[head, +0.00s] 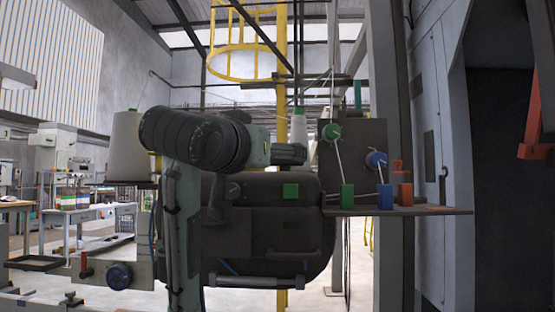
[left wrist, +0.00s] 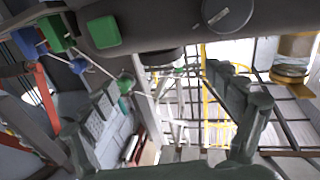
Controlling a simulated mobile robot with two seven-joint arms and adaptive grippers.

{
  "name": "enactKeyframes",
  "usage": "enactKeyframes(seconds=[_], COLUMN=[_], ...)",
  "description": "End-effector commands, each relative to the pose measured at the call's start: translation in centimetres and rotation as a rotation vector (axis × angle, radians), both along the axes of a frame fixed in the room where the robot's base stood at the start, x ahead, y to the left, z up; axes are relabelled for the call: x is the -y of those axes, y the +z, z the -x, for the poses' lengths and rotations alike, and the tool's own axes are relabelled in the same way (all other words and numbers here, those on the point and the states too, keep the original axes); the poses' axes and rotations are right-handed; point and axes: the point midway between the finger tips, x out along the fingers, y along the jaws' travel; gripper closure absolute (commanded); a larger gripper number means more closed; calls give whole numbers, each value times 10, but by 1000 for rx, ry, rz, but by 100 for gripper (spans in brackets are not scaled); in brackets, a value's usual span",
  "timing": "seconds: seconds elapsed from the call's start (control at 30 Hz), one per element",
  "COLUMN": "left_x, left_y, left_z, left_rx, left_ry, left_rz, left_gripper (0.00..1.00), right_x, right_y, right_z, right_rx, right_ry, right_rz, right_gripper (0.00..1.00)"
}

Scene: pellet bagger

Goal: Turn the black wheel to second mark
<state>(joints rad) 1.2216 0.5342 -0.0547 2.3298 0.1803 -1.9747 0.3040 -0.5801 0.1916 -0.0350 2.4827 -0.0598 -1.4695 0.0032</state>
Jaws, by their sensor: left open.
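A round dark knob (head: 233,190) with a pale line across it sits on the dark machine body (head: 262,258), left of a square green button (head: 290,190). I take this knob for the black wheel. It also shows large at the top of the left wrist view (left wrist: 228,14). No marks around it can be made out. My left gripper (head: 292,154) is above and to the right of the knob in the head view, apart from it. In the left wrist view its fingers (left wrist: 165,105) are spread and empty. My right gripper is not seen.
A shelf (head: 440,210) at right carries green, blue and red blocks, with threads running from green and blue discs (head: 376,159). White thread cones (head: 128,150) stand above the machine.

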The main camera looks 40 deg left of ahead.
Motion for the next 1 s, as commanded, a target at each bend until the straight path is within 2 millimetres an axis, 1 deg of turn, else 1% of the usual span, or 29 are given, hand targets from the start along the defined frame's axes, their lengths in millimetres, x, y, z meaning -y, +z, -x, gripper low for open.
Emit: enactKeyframes(seconds=[0.07,0.2,0.43,0.83,0.93,1.0], left_x=[0,4,7,8,17,29], left_y=[5,5,0,0,8,19], left_z=[7,17,24,23,17,8], left_rx=[9,9,-2,-1,24,62], left_ry=[6,3,5,0,-22,-47], left_rz=[-14,-11,-3,-1,-7,-16], left_gripper=[11,11,11,11,11,11], right_x=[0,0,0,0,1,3], right_y=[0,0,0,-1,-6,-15], right_z=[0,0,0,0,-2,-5], right_rx=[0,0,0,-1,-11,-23], right_ry=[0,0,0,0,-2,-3], right_rz=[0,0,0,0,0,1], right_gripper=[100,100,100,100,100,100])
